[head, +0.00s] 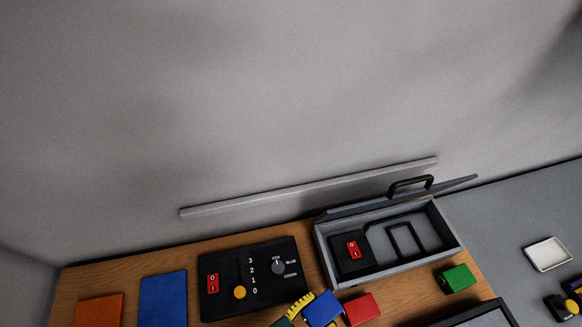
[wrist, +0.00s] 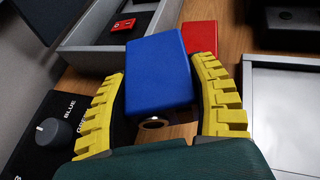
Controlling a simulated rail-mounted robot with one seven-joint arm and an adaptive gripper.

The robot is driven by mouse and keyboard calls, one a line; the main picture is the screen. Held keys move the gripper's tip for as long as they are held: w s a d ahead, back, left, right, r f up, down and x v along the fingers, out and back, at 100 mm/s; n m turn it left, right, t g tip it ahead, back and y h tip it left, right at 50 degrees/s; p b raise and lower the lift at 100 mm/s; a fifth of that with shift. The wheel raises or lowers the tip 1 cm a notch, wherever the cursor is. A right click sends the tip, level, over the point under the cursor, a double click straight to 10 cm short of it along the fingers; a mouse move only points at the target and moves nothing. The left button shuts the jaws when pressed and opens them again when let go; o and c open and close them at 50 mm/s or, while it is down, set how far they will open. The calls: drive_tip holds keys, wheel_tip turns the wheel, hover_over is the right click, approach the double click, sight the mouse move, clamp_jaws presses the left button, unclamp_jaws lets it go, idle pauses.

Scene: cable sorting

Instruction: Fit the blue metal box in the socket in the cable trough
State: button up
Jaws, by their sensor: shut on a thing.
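The blue metal box (wrist: 158,72) is held between the yellow ridged fingers of my gripper (wrist: 163,95) in the wrist view. In the head view the box (head: 322,309) shows at the bottom edge with part of my gripper (head: 301,305) beside it. The cable trough (head: 388,273) is a grey open box with its lid raised. Inside it, a black panel with a red switch (head: 352,249) fills the left end. A black rectangular frame (head: 405,239), the likely socket, stands to its right.
A red block (head: 361,309) lies beside the blue box, and a green block (head: 457,279) lies right of it near the trough. A black control panel (head: 225,260) with knobs is to the left. Blue (head: 163,299) and orange (head: 99,311) pads lie further left. A grey-framed tray (head: 485,317) is at lower right.

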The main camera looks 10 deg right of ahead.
drive_tip(key=w+a+n+t+y, duration=0.1)
drive_tip(key=w+a+r+n+t+y, duration=0.1)
drive_tip(key=w+a+n+t, duration=0.1)
drive_tip(key=w+a+r+n+t+y, duration=0.1)
drive_tip(key=w, duration=0.1)
drive_tip(key=shift+w+a, duration=0.2)
drive_tip(key=shift+a, duration=0.15)
drive_tip(key=w+a+r+n+t+y+p, duration=0.2)
drive_tip(key=w+a+r+n+y, duration=0.1)
drive_tip(key=w+a+r, duration=0.1)
wheel_tip(320, 180, up, 17)
drive_tip(key=m+g+h+p, duration=0.3)
drive_tip(key=m+h+p, duration=0.1)
drive_tip(key=p, duration=1.8)
drive_tip(key=shift+s+h, duration=0.25)
drive_tip(key=shift+h, duration=0.05)
drive_tip(key=shift+d, duration=0.1)
